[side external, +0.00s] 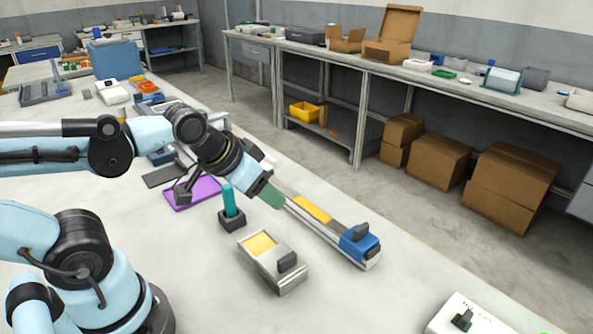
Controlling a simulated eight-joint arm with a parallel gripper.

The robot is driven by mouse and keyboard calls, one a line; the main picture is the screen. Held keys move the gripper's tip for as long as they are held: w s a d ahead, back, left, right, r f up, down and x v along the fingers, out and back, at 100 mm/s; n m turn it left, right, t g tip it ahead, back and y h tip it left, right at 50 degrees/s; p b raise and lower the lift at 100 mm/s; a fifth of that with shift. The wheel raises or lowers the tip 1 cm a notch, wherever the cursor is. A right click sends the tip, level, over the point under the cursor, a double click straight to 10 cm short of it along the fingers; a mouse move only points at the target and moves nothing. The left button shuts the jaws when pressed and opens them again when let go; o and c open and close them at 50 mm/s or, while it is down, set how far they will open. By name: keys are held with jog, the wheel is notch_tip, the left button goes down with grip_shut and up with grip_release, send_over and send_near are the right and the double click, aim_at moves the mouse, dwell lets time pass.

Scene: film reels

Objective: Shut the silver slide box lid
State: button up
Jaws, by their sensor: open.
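The silver slide box (268,275) stands on the pale table in front of my arm. Its lid, with a dark knob (287,262), sits toward the lower right end. A yellow inside area (260,244) shows uncovered at the upper left end. My gripper (270,196) is open, above and behind the silver box, apart from it. A green piece shows at its tip; its fingers are hard to make out. Past it lies a longer rail-like box (325,228) with a blue lid (357,242) at its near right end and a yellow area showing.
A teal rod stands upright in a black holder (232,218) just left of the silver box. A purple tray (194,192) lies behind it. A white box (466,316) with a dark knob is at lower right. The table in front of the silver box is clear.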

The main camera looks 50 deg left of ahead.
jog(key=shift+d, duration=0.15)
jog(key=shift+c, duration=1.2)
jog(key=d+g, duration=0.1)
jog(key=d, duration=0.2)
jog(key=d+g+y, duration=0.1)
jog(key=d, duration=0.1)
jog(key=d+f+g, duration=0.1)
jog(key=d, duration=0.2)
jog(key=shift+s+d, duration=0.35)
grip_shut()
jog(key=s+d+n+y, duration=0.1)
jog(key=s+d+y, duration=0.35)
jog(key=d, duration=0.65)
send_near(297, 265)
jog(key=f, duration=0.1)
jog(key=w+d+f, duration=0.1)
jog(key=f, duration=0.2)
jog(key=shift+w+d+f, duration=0.15)
jog(key=shift+w+d, duration=0.15)
jog(key=shift+d, duration=0.1)
jog(key=shift+a, duration=1.95)
